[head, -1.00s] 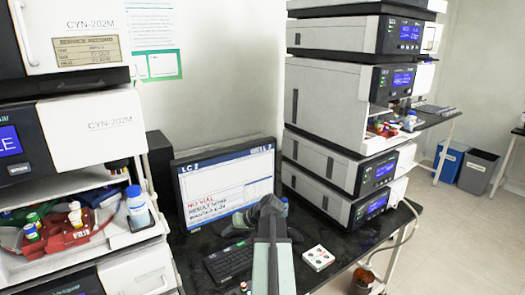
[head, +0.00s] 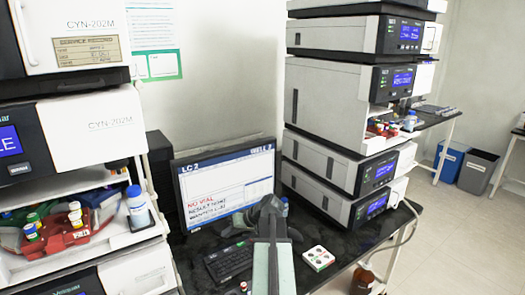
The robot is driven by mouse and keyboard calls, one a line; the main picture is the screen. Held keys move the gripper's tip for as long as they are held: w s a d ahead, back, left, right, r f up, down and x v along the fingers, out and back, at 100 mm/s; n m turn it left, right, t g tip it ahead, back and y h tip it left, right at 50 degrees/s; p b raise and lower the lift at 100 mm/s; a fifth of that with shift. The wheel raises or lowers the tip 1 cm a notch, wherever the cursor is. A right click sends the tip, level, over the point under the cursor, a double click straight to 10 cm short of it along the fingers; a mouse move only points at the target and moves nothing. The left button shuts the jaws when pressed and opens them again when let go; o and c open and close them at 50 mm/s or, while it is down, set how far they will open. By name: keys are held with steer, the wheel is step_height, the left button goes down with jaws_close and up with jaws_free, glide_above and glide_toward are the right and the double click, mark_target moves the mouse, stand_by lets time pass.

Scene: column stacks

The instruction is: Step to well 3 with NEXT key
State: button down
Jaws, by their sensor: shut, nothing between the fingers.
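A small white key box (head: 318,258) with a few coloured keys, red and green among them, lies on the dark bench right of my arm. Its key labels are too small to read. The monitor (head: 228,187) reads "LC 2" at top left, what looks like "WELL 2" at top right, and "NO VIAL" in red with smaller lines below. My gripper (head: 268,212) is the dark end of my arm, in front of the monitor's lower right and left of the key box, apart from it in the picture. It is shut and empty; its fingertips are hard to make out.
A black keyboard (head: 229,261) lies left of my arm. A tall instrument stack (head: 325,105) stands behind the key box. Another stack (head: 95,130) with a vial shelf fills the left side. A brown bottle (head: 363,278) is below the bench's right edge.

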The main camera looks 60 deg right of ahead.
stand_by(0.4)
step_height(320, 180, up, 4)
steer(key=p, duration=0.4)
glide_above(230, 251)
steer(key=shift+w+f, duration=0.1)
steer(key=shift+f, duration=0.05)
steer(key=shift+f, duration=0.1)
step_height(230, 251, down, 9)
steer(key=b, duration=0.9)
steer(key=shift+r, duration=0.2)
steer(key=shift+f, duration=0.1)
stand_by(1.0)
steer(key=shift+f+b, duration=0.35)
steer(key=shift+b, duration=0.1)
